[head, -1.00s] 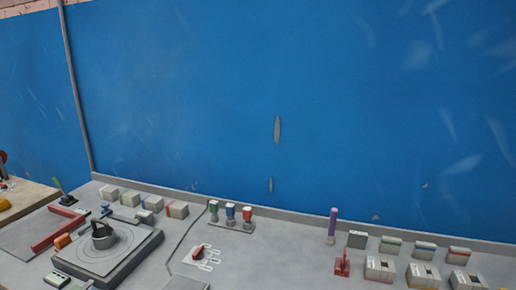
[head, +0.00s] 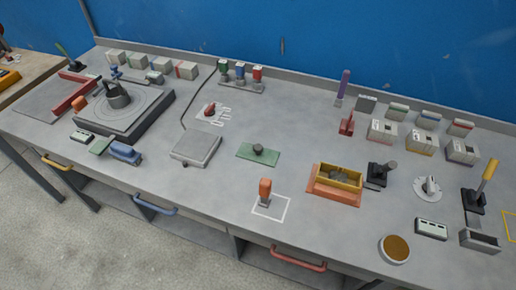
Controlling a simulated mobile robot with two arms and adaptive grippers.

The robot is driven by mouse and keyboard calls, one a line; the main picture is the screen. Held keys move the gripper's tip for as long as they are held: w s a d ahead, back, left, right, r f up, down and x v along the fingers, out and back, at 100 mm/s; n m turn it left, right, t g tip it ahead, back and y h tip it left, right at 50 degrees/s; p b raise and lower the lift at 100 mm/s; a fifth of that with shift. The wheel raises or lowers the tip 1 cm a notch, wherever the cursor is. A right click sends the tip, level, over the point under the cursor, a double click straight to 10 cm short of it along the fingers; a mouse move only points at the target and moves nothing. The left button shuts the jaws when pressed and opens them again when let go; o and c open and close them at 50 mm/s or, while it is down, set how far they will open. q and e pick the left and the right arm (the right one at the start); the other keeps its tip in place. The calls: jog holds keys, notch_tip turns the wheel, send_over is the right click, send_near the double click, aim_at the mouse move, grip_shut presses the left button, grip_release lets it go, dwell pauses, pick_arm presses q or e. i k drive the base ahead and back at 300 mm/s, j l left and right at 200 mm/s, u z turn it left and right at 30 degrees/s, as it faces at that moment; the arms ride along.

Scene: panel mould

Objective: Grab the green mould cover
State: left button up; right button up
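The green mould cover (head: 258,152) lies flat near the middle of the grey workbench (head: 225,200) in the head view. It is a thin green plate with a dark round knob on top. To its right is an orange mould base (head: 334,195) with a yellow frame (head: 340,176) on it and dark material inside. Neither of my grippers shows in the head view.
A flat grey plate with a cable (head: 196,147) lies left of the cover. An orange-handled stamp (head: 265,191) stands in front, at a white outlined square. A black turntable block (head: 125,112) is at left. A brown-topped round dish (head: 395,249) is near the front edge.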

aim_at(256, 153)
jog(key=k+z, duration=0.15)
jog(key=z, duration=0.2)
jog(key=k+z, duration=0.1)
jog(key=z, duration=0.25)
jog(key=k+z, duration=0.1)
jog(key=z, duration=0.25)
